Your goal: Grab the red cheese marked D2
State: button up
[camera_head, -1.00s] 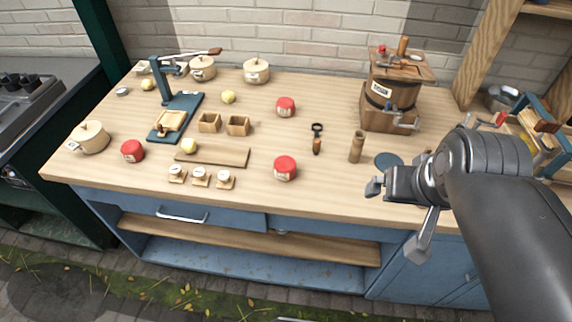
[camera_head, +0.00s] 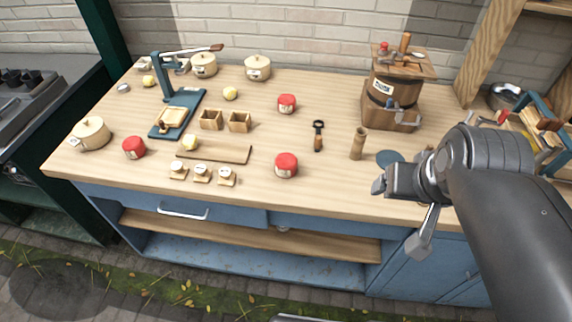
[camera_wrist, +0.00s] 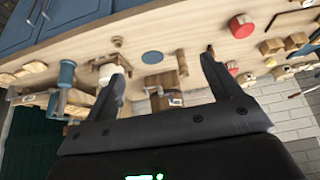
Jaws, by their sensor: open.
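Three red round cheeses with pale labels stand apart on the wooden counter in the head view. One is at the left (camera_head: 134,147), one at the middle back (camera_head: 287,104) and one at the middle front (camera_head: 286,165). I cannot read the mark on any label, so I cannot tell which is D2. My gripper (camera_head: 396,186) is open and empty over the front right of the counter, to the right of the front cheese. In the wrist view my gripper (camera_wrist: 163,68) shows its two fingers spread, with red cheeses (camera_wrist: 242,26) (camera_wrist: 232,66) to the right.
A wooden churn (camera_head: 390,92) stands at the back right. A wooden cylinder (camera_head: 358,144) and a dark-ringed tool (camera_head: 318,136) lie between the front cheese and the churn side. A board (camera_head: 222,152), small weights (camera_head: 201,174) and a blue press (camera_head: 177,115) fill the left.

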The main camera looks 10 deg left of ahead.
jog(key=w+a+f, duration=0.1)
jog(key=w+a, duration=0.3)
jog(key=w, duration=0.2)
jog(key=n+g+y, duration=0.1)
jog(key=n, duration=0.3)
send_near(286, 161)
jog(key=f, duration=0.1)
jog(key=x, duration=0.5)
jog(key=shift+w+d+f, duration=0.15)
jog(key=shift+a+x, duration=0.1)
jog(key=shift+x, duration=1.25)
jog(key=shift+a+x, duration=0.15)
jog(key=shift+x, duration=1.2)
jog(key=shift+w, duration=0.15)
jog(key=shift+c, duration=0.3)
jog(key=c, duration=1.1)
